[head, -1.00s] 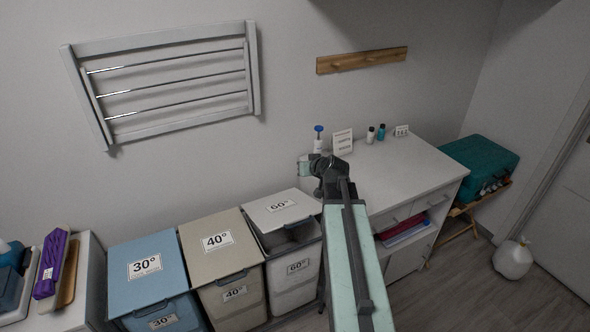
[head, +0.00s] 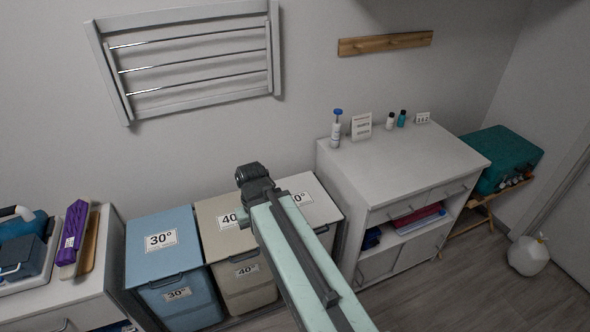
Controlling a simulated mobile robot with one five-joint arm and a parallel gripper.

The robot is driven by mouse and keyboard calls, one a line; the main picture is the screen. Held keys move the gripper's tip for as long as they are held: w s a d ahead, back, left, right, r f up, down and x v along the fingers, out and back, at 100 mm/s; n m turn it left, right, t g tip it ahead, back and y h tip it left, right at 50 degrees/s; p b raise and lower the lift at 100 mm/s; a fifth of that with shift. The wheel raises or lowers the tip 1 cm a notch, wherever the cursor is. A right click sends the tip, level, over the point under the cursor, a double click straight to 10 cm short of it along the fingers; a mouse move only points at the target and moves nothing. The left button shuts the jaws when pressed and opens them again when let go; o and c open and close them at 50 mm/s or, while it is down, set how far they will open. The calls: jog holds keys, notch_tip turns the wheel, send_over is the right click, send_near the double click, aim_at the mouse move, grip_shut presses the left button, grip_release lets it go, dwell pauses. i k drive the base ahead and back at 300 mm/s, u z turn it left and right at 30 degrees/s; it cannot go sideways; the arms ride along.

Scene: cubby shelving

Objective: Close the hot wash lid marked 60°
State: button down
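The pale 60° lid (head: 319,204) is on the rightmost of the three wash bins. My arm covers part of it, and only the end of its label shows. Its visible part looks about level with the neighbouring lids, and no wide gap shows at its front. I cannot tell whether it is fully shut. The dark end of my arm with my gripper (head: 250,179) is over the beige 40° lid (head: 212,207), left of the 60° lid. The fingers cannot be made out.
The blue 30° bin (head: 158,240) stands at the left, its lid down. A white cabinet (head: 400,160) with bottles on top stands right of the bins. A drying rack (head: 190,60) hangs above. Open floor (head: 470,280) lies at the front right.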

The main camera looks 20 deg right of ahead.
aim_at(313, 201)
jog(key=u, duration=2.2)
jog(key=i, duration=1)
jog(key=z, duration=2.15)
